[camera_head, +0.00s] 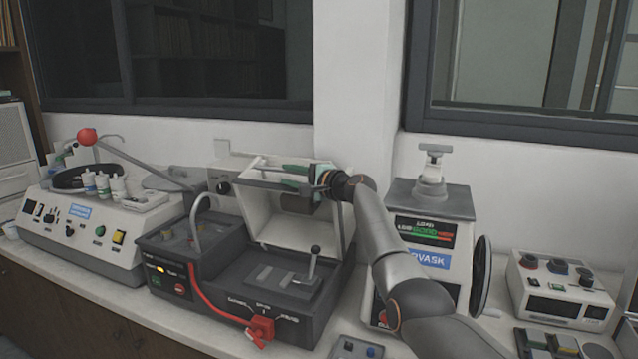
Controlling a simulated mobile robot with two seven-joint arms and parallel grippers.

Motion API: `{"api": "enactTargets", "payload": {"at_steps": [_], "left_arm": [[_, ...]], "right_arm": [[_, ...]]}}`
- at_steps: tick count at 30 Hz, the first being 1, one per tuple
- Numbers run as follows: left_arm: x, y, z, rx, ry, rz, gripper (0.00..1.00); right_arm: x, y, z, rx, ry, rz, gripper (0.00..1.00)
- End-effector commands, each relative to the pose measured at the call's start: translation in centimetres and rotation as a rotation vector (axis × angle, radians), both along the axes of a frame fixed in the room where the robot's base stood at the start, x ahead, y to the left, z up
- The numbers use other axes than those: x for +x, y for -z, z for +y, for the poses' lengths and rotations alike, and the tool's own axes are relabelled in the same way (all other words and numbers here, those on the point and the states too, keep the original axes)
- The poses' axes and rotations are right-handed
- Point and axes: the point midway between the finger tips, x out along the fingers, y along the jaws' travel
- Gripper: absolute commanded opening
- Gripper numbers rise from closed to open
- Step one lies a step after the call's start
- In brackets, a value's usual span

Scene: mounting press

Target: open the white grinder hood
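The white grinder hood (272,216) stands tilted up at the back of the dark grey grinder (225,262), in the middle of the view. Its inside and the bed below it, with a small black lever, are visible. My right gripper (297,178) is at the hood's upper edge, by a dark bar there. Its green-tipped fingers overlap the bar; whether they are closed on it is too small to tell. My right arm comes in from the lower right. My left gripper is not in view.
A white machine with a red-knobbed lever (88,136) stands at the left. A white press (433,240) with a black handwheel stands right of the grinder, partly behind my arm. Small control boxes (560,290) sit at the far right. A red cable and plug (260,330) hang at the grinder's front.

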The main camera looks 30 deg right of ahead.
Motion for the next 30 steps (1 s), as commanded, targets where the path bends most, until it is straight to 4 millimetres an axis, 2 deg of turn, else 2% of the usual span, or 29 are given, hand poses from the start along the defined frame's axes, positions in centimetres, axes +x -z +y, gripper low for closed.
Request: {"api": "enactTargets", "payload": {"at_steps": [14, 30], "left_arm": [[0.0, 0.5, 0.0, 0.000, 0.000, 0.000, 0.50], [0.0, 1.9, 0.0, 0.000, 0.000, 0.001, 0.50]], "right_arm": [[-3.9, 0.0, -0.8, -0.005, 0.000, 0.004, 0.30], [-10.0, -0.6, -2.6, -0.003, 0.000, 0.003, 0.30]]}}
